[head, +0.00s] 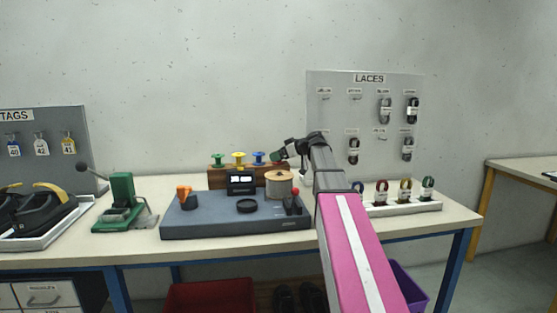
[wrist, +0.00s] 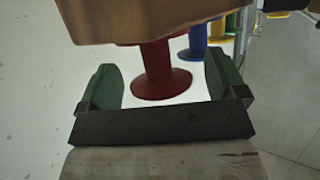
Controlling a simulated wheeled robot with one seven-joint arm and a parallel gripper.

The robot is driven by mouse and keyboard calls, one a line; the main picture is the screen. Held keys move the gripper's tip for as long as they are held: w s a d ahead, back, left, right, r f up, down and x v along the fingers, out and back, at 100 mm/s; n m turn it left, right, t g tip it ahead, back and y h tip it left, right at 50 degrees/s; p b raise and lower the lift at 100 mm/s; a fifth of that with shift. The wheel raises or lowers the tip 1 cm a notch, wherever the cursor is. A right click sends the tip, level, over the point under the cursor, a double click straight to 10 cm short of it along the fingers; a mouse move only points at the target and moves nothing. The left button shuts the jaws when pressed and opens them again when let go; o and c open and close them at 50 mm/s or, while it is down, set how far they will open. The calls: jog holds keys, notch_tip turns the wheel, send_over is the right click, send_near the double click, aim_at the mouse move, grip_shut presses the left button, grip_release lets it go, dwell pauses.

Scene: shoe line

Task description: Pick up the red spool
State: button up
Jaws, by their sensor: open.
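The red spool (wrist: 162,80) shows in the wrist view, between the two green fingers of my gripper (wrist: 162,66). The fingers are open, with a light gap between each finger and the spool. The spool's inner end is partly hidden by the wooden rack (wrist: 170,18). In the head view my gripper (head: 281,156) is at the right end of the rack (head: 217,182), and it mostly hides the red spool; only a small red bit shows.
A blue spool (head: 258,157), yellow spool (head: 239,159) and green spool (head: 217,160) stand along the rack to the left. The grey base (head: 210,215) in front carries a cork-coloured cylinder (head: 278,184) close below my gripper. The lace board (head: 365,100) stands behind, right.

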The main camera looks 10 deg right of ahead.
jog(key=shift+a, duration=0.1)
jog(key=shift+c, duration=0.3)
jog(key=c, duration=1)
jog(key=shift+o, duration=0.2)
